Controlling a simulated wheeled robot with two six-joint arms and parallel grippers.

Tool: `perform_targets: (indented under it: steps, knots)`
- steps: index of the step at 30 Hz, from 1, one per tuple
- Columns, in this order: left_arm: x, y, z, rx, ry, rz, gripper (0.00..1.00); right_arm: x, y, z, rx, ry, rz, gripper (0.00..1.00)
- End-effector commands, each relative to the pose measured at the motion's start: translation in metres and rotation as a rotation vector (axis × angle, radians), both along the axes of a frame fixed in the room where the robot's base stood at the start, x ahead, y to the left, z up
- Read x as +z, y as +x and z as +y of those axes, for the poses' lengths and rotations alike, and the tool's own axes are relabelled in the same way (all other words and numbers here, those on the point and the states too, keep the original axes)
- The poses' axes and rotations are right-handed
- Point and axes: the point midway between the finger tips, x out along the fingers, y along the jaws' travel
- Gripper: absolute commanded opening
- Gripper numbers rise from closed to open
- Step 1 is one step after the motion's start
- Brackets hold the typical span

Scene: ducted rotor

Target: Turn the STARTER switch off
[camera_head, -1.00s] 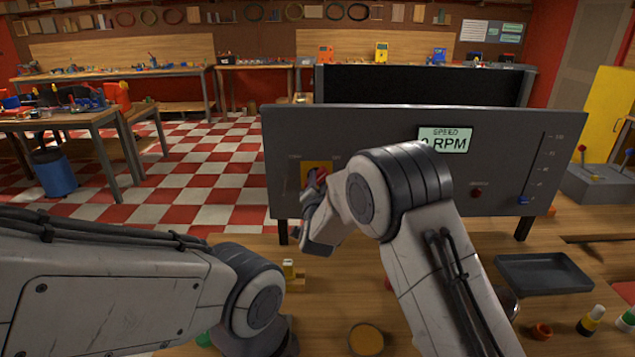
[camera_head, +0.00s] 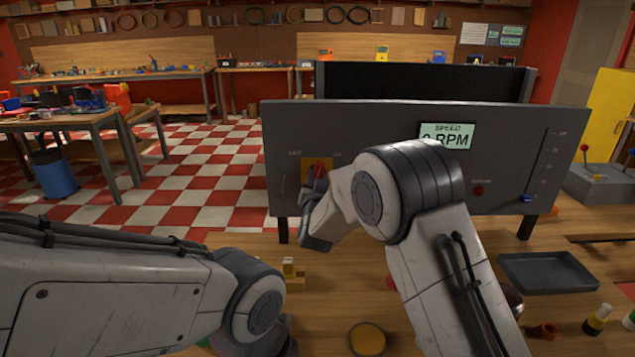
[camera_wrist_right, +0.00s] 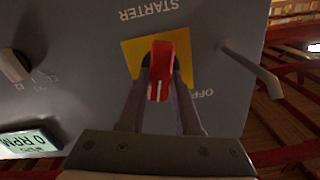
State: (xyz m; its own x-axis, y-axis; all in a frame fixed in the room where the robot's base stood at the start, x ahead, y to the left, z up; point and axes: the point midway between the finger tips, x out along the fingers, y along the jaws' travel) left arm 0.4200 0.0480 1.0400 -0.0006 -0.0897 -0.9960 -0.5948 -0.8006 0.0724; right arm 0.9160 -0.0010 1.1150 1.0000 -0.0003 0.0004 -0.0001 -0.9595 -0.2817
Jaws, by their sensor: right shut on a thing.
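The STARTER switch is a red knob with a white mark on a yellow plate, on the left part of the grey panel (camera_head: 385,130). In the right wrist view, which shows the panel upside down, the knob (camera_wrist_right: 160,68) stands between the two fingers of my right gripper (camera_wrist_right: 158,80). The gripper is shut on it. The knob's white mark is upright in that picture, and the OFF label (camera_wrist_right: 203,92) is to its right. In the head view my right gripper (camera_head: 318,178) covers part of the plate. My left gripper is not in view.
The speed display (camera_head: 446,136) reads 0 RPM. A blue slider (camera_head: 527,198) and a red button (camera_head: 479,190) are on the panel's right side. A metal lever (camera_wrist_right: 252,68) sticks out beside the plate. A dark tray (camera_head: 548,272) and several small items stand on the wooden bench.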

Motion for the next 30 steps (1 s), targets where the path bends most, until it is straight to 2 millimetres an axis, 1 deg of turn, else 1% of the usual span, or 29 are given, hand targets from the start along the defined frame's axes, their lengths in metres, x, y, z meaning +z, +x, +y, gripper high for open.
perform_targets:
  steps: [4,12,24,30]
  knots:
    - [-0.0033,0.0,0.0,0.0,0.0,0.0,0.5,-0.0011,-0.0003,0.0008,0.001,-0.14,0.002,0.0]
    - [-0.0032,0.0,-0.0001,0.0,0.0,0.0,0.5,-0.0006,-0.0003,0.0022,0.001,-0.398,0.003,0.0]
    - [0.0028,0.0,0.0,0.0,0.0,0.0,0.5,-0.0011,-0.0003,0.004,0.002,-0.767,0.004,0.0]
    - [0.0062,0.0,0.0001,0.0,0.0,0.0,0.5,-0.0015,-0.0004,0.0045,0.002,-0.915,0.004,0.0]
